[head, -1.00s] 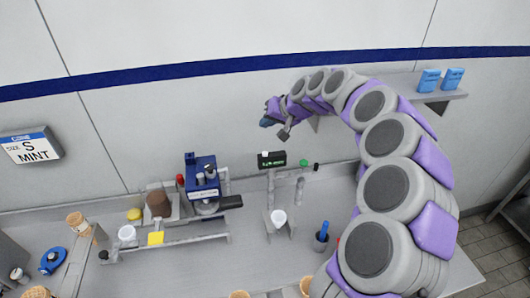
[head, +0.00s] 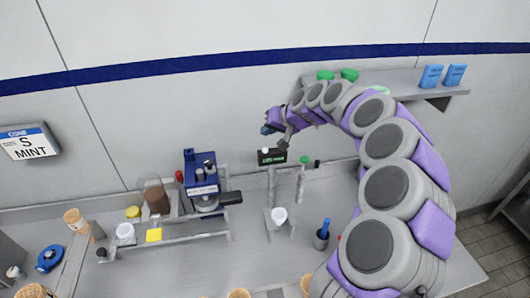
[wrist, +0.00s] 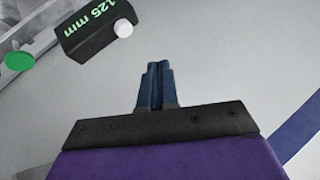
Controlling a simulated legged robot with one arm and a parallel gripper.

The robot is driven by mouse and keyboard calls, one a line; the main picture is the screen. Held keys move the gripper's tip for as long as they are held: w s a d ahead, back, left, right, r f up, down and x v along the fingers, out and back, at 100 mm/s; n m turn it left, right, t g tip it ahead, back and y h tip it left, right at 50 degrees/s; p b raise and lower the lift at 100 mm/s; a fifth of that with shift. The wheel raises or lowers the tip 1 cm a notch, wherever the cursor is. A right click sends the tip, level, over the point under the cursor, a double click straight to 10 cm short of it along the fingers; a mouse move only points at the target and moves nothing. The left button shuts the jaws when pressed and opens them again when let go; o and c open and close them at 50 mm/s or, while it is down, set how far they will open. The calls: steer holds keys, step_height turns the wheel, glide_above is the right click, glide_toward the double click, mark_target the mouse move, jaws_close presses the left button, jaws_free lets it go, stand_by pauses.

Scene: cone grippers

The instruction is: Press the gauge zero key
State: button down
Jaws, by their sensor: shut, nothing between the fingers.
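The gauge (head: 272,157) is a small black box with a green readout, on a grey stand at the back of the counter. In the wrist view the gauge (wrist: 88,32) reads 125 mm. A round white key (wrist: 123,28) sits on the gauge's edge. My gripper (head: 266,130) is above the gauge in the head view, apart from it. In the wrist view my gripper (wrist: 158,68) has its blue fingers together and empty, to the right of and below the white key in the picture.
A white cup (head: 279,214) sits in the stand below the gauge. A green-capped bottle (head: 302,178) stands close to its right. A blue machine (head: 201,178) stands to the left. A wall shelf (head: 400,82) holds blue boxes and green items behind my arm.

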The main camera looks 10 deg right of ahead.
mark_target(268, 150)
steer(key=shift+f+b, duration=0.75)
steer(key=shift+f, duration=1.35)
stand_by(0.3)
steer(key=shift+f, duration=0.3)
steer(key=shift+f+b, duration=0.45)
stand_by(0.7)
steer(key=shift+r, duration=0.15)
steer(key=shift+r+p, duration=0.3)
steer(key=shift+r, duration=0.45)
steer(key=shift+r+p, duration=1.05)
steer(key=shift+r, duration=1.5)
